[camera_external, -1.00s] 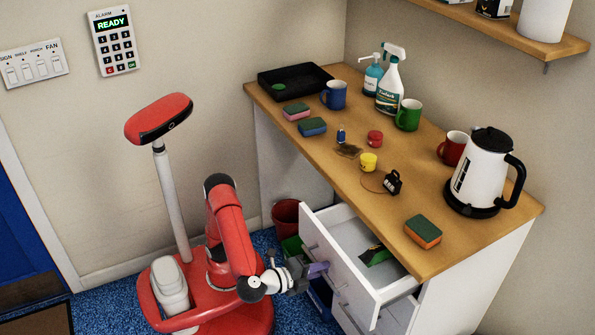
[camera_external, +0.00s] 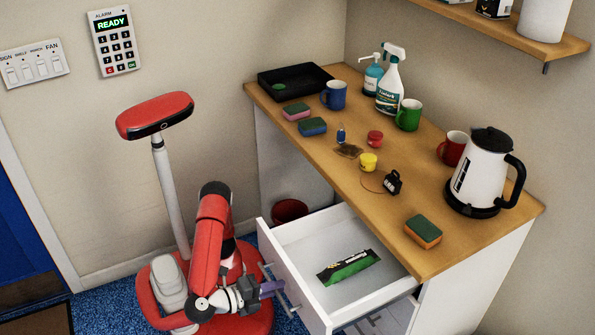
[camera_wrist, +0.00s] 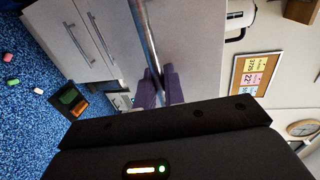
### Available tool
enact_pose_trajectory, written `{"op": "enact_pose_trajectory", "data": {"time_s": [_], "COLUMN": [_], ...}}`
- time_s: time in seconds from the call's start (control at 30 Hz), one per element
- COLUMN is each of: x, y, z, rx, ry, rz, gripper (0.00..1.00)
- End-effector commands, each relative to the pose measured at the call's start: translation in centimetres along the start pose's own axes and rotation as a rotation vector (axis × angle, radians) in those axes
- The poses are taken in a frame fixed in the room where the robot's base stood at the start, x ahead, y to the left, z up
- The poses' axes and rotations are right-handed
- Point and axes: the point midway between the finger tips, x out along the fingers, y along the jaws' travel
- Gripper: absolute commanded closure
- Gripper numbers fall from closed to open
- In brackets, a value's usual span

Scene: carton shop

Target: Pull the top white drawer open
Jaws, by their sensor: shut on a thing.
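The top white drawer (camera_external: 290,278) stands well out from the counter in the external view, and its inside is open to view. A green and black packet (camera_external: 348,268) lies on the drawer floor. My gripper (camera_external: 272,288) is at the drawer's front face, with its purple fingers at the bar handle. In the wrist view my gripper (camera_wrist: 159,88) has its two purple fingers shut on the metal drawer handle (camera_wrist: 147,40), one on each side of the bar.
A red bin (camera_external: 289,210) stands on the floor behind the drawer. The wooden counter (camera_external: 335,180) holds mugs, sponges, bottles and a white kettle (camera_external: 482,175).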

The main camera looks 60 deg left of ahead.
Motion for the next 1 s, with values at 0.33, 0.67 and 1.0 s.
{"op": "enact_pose_trajectory", "data": {"time_s": [0.33, 0.67, 1.0], "x": [0.0, -0.2, -3.9], "y": [0.0, -0.1, -0.2], "z": [-0.1, 0.0, -0.1], "rx": [-0.001, 0.000, 0.002], "ry": [0.001, 0.001, 0.005], "rz": [0.000, 0.000, -0.001], "gripper": [0.73, 0.73, 0.73]}}
